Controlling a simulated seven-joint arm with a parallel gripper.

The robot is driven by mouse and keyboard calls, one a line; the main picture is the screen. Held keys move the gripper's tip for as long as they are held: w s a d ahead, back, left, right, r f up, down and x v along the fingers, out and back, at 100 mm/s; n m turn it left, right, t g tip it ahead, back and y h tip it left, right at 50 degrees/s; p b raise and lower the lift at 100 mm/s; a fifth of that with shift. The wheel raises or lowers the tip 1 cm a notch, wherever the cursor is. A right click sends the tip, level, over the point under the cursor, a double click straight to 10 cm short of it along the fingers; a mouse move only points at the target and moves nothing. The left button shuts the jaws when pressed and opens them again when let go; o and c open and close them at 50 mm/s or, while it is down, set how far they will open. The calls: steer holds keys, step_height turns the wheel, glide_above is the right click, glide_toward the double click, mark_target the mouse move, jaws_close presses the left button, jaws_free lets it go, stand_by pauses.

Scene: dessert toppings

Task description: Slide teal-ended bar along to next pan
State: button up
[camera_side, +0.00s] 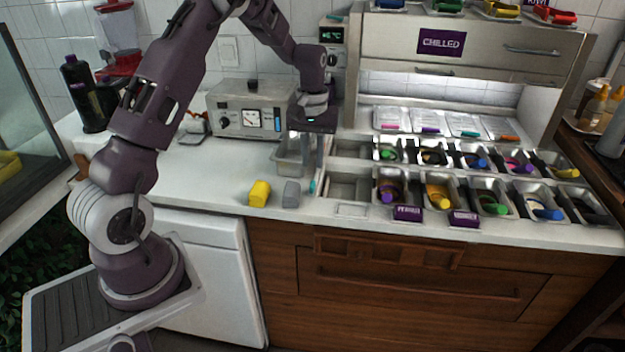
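My gripper (314,165) points down over the left part of the counter, beside a grey metal pan (287,157). Its fingers are thin and small in the picture, and I cannot tell how far apart they are. A small teal piece (312,187) shows just below the fingers. I cannot tell whether it is the bar's end or whether the fingers touch it. Another teal-ended piece (468,134) lies at the back, in a row with pink, purple and orange ends. Two rows of metal pans (350,187) are set into the counter; several hold coloured scoops.
A yellow block (260,193) and a grey block (291,194) stand on the counter left of the pans. A grey instrument box (235,108) stands behind. The chilled cabinet (460,45) overhangs the back. The counter's front left is clear.

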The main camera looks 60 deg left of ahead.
mark_target(313, 183)
step_height(313, 183, down, 7)
steer(key=shift+f, duration=0.1)
jaws_close()
stand_by(1.5)
